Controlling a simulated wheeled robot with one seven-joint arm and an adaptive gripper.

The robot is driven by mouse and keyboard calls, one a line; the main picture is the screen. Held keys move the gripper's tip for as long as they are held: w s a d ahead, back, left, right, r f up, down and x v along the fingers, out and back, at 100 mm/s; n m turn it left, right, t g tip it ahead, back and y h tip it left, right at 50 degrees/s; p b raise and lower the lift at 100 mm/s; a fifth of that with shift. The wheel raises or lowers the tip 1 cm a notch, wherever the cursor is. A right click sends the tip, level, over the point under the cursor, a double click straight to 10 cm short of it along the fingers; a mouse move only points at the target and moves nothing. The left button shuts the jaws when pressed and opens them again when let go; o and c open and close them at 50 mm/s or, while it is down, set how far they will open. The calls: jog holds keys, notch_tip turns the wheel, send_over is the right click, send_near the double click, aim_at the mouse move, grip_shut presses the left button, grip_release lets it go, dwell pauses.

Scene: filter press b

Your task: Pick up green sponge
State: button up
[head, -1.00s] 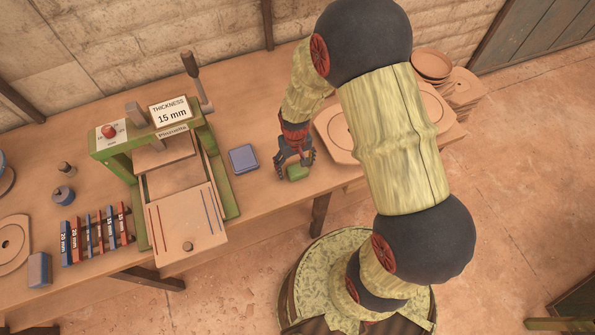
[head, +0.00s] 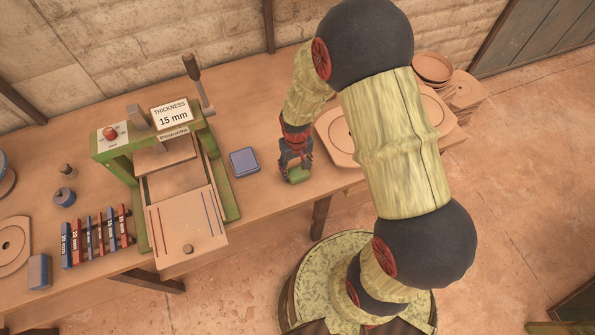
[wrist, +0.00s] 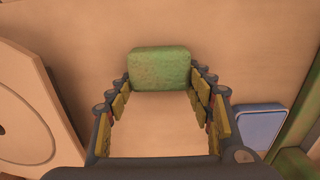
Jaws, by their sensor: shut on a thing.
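The green sponge (head: 298,175) is a small block near the front edge of the wooden table, right of the press. My gripper (head: 295,166) reaches down over it and is shut on it. In the wrist view the sponge (wrist: 160,66) sits between the tips of my gripper's fingers (wrist: 161,80), with one finger at each side. Whether the sponge still touches the table is hard to tell. In the head view the fingers hide part of it.
A blue block (head: 244,161) lies left of the sponge, beside the green press (head: 160,185). Round-holed plates (head: 343,148) lie to the right, with stacked brown dishes (head: 432,68) behind. Labelled thickness bars (head: 95,238) lie at the left.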

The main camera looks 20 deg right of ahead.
aim_at(296, 168)
jog(key=shift+r, duration=0.1)
jog(key=shift+r, duration=0.2)
notch_tip(296, 168, up, 3)
jog(key=shift+s+r+p, duration=0.15)
jog(key=shift+p, duration=0.5)
jog(key=s+r+p, duration=0.2)
jog(key=s+r, duration=0.7)
jog(key=s, duration=0.4)
jog(key=shift+s+p, duration=0.4)
jog(key=o, duration=0.5)
jog(key=shift+c, duration=0.2)
jog(key=c, duration=0.4)
